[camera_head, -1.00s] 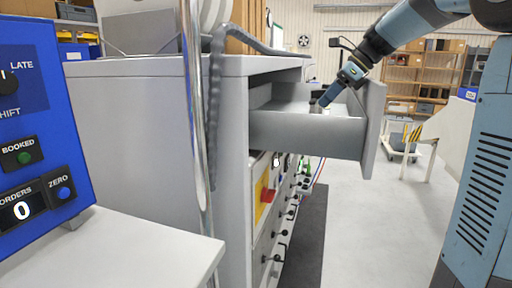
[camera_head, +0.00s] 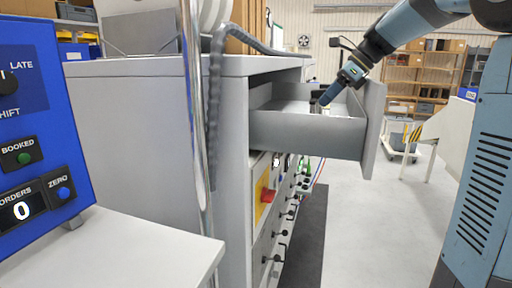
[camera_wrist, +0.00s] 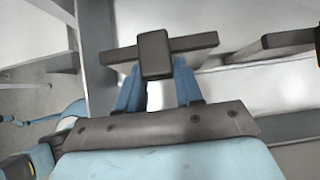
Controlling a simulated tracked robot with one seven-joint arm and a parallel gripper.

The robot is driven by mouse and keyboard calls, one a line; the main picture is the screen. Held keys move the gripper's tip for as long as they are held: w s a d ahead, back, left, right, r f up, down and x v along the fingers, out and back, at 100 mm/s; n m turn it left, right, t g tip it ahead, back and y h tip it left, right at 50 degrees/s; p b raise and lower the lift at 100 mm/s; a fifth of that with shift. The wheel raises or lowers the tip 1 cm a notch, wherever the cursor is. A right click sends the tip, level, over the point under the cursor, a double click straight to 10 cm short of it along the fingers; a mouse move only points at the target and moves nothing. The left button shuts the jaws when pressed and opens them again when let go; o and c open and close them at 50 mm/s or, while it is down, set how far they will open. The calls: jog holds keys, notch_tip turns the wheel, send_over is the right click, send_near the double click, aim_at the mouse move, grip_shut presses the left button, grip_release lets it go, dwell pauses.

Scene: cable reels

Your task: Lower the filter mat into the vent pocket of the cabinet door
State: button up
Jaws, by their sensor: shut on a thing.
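My gripper (camera_wrist: 158,88) is at the open drawer (camera_head: 308,133) of a grey cabinet (camera_head: 225,140). In the wrist view its two blue fingers are shut on a dark grey bar with a square block (camera_wrist: 154,54) at its middle. I cannot tell whether this bar belongs to a filter mat. In the head view my gripper (camera_head: 323,101) points down and left over the drawer, and its tips and what they hold are too small to make out. I cannot make out a filter mat or a vent pocket in either view.
The drawer's front panel (camera_head: 373,128) stands upright just right of my gripper. A blue control box (camera_head: 45,110) stands on a pale bench at left. A metal pole (camera_head: 196,130) rises before the cabinet. Open floor (camera_head: 375,235) lies to the right.

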notch_tip(320, 180, up, 8)
dwell(1.8)
jog(key=s+d, duration=0.2)
jog(key=d, duration=0.4)
dwell(0.8)
jog(key=shift+w, duration=0.1)
dwell(0.7)
